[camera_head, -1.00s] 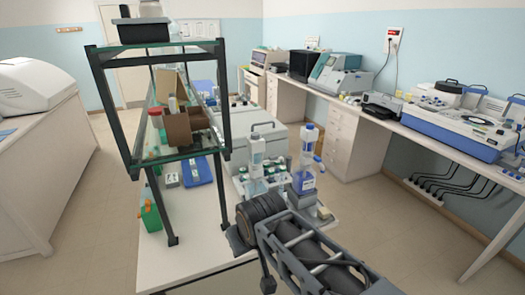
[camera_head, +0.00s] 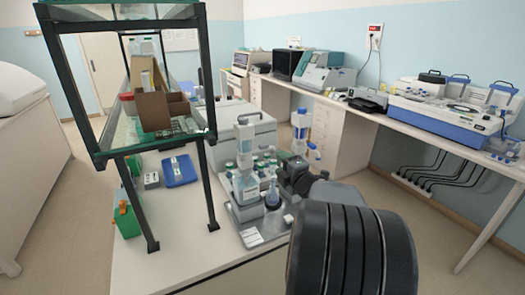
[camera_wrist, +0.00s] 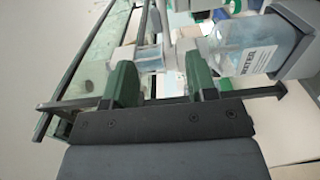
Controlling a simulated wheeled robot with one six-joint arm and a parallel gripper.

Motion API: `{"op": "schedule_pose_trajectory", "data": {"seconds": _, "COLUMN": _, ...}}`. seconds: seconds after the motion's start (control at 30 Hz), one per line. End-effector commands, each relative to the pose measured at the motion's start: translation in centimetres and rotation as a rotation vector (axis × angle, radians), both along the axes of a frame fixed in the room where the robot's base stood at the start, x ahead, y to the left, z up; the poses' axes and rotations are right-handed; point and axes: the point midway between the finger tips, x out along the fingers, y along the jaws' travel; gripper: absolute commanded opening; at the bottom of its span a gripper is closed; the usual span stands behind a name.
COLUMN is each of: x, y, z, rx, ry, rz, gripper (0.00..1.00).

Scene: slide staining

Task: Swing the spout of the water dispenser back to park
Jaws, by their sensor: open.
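The water dispenser is a clear bottle with a white label (camera_wrist: 252,58) at the upper right of the wrist view, in a grey holder. In the head view a dispenser bottle with a pale label (camera_head: 246,188) stands on the bench tray; I take it to be the same one. My gripper (camera_wrist: 162,78) is open, its two dark green fingers apart, beside the bottle. Pale parts show beyond and between the fingertips; I cannot tell which is the spout or whether it touches a finger. In the head view my arm hides the gripper's fingers.
A second dispenser with a blue-and-white top (camera_head: 301,122) stands behind, partly hidden by my arm. Small capped bottles crowd the tray (camera_head: 252,240). A glass-shelved rack (camera_head: 150,235) with dark posts stands to the left. A blue tray (camera_head: 180,170) lies under it.

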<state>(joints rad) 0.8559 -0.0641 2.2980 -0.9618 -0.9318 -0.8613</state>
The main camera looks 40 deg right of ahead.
Motion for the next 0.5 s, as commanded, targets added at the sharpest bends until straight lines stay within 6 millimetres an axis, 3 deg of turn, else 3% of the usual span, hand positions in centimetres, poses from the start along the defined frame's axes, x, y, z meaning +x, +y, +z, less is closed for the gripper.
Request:
{"op": "schedule_pose_trajectory", "data": {"seconds": 0.17, "x": 2.3, "y": -0.3, "z": 0.0, "rx": -0.008, "ry": -0.003, "rz": 0.013, "gripper": 0.52}}
{"op": "schedule_pose_trajectory", "data": {"seconds": 0.5, "x": 8.8, "y": -1.1, "z": 0.1, "rx": -0.007, "ry": -0.003, "rz": 0.011, "gripper": 0.52}}
